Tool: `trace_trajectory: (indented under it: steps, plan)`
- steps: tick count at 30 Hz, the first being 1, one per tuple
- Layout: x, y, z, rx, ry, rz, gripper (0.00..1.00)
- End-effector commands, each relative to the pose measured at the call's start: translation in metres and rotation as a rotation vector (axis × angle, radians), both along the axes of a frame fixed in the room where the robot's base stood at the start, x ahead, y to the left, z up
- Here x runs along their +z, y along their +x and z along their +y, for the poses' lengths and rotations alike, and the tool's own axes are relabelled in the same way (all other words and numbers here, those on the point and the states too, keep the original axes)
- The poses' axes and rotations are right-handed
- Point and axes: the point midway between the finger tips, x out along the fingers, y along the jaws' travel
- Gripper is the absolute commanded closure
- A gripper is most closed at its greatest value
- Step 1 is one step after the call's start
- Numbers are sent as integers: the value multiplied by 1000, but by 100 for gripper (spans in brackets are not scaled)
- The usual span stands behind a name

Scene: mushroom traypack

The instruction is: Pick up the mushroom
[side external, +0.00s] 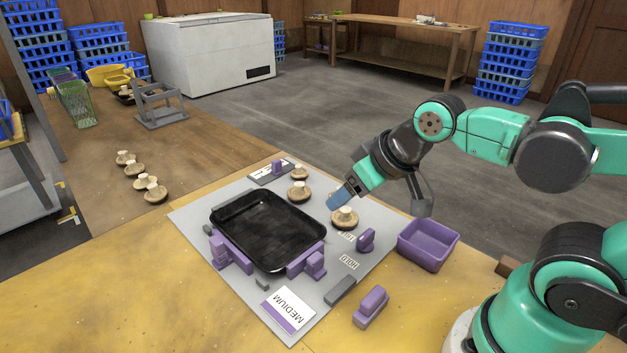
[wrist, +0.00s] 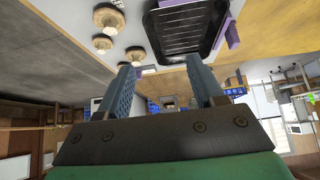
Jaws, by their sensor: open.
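Three tan-capped mushrooms with pale stems stand on the grey mat (side external: 195,218): a far one (side external: 298,172), a middle one (side external: 300,192) and the nearest one (side external: 345,219). My gripper (side external: 335,203) is open and empty, with its blue fingers tilted down just above and left of the nearest mushroom. Any contact is unclear. In the wrist view, three mushrooms show at upper left; one (wrist: 134,53) lies close to the left fingertip, outside the gap between the fingers (wrist: 160,62). The black tray (side external: 285,258) looks empty and also shows in the wrist view (wrist: 185,28).
Purple holders (side external: 231,254) flank the tray. A purple bin (side external: 428,246) stands right of the mat, and a purple block (side external: 371,306) lies in front. Several more mushrooms (side external: 134,169) stand on the brown table at left. A "MEDIUM" card (side external: 288,309) lies at the mat's front.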

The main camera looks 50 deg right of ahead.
Motion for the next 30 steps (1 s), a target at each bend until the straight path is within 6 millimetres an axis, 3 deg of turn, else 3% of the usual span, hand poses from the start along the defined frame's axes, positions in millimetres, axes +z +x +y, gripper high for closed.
trace_trajectory:
  steps: [1, 3, 4, 14, 17, 23, 30]
  plan:
    - [0, 0, 0, 0, 0, 0, 25]
    - [0, 0, 0, 0, 0, 0, 5]
    - [0, 0, 0, 0, 0, 0, 0]
    - [5, 6, -2, -21, 12, 18, 0]
    - [15, 21, -5, -65, 37, 59, 0]
    - [28, 68, -19, -210, 111, 185, 0]
    - [13, 128, -41, -394, 190, 339, 0]
